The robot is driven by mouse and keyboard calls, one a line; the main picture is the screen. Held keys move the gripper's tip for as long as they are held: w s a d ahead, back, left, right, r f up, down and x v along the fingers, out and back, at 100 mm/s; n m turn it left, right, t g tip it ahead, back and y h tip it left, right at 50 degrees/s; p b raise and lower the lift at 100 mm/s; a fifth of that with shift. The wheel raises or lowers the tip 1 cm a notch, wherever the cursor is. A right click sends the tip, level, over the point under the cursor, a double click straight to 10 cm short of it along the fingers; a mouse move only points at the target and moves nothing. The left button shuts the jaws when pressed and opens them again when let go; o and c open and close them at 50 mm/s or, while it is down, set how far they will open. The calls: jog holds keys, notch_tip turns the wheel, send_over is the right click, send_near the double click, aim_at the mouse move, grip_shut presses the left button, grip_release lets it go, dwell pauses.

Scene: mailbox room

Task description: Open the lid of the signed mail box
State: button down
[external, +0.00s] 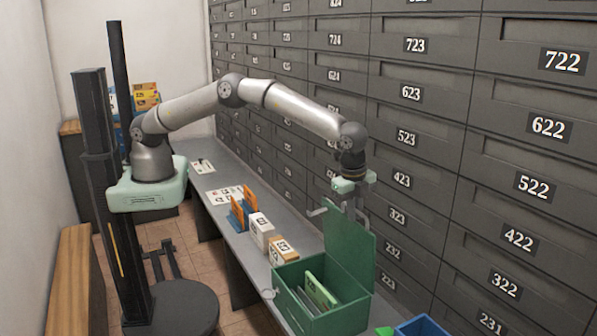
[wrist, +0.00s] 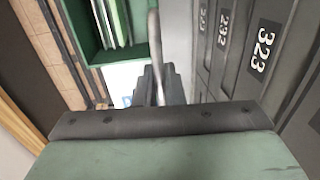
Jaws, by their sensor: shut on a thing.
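The green mail box (external: 345,322) stands on the grey counter with several envelopes inside. Its lid (external: 352,255) is raised, standing nearly upright on the side by the wall of lockers. My gripper (external: 345,208) is at the lid's upper edge, shut on the lid. In the wrist view the box (wrist: 104,56) shows at the top, open, with pale and green envelopes (wrist: 110,25) in it. My gripper's fingers (wrist: 156,85) show there in the middle, around a thin edge. The exact contact is hard to make out. I cannot read a sign on the box.
Numbered grey lockers (external: 410,140) rise close along the right. On the counter (external: 222,215) behind the box are cream boxes (external: 262,230), orange and blue holders (external: 240,212) and papers (external: 225,193). A blue bin (external: 422,327) stands to the box's right. A wooden bench (external: 75,270) is at left.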

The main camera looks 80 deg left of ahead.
jog(key=shift+w+a, duration=0.2)
jog(key=shift+w, duration=0.4)
jog(key=shift+f, duration=0.1)
jog(key=c, duration=1.6)
grip_release()
jog(key=r, duration=0.5)
jog(key=s+r, duration=0.1)
jog(key=r, duration=0.5)
jog(key=s+r, duration=0.1)
jog(key=r, duration=0.5)
jog(key=shift+d+r, duration=0.2)
jog(key=shift+d, duration=0.1)
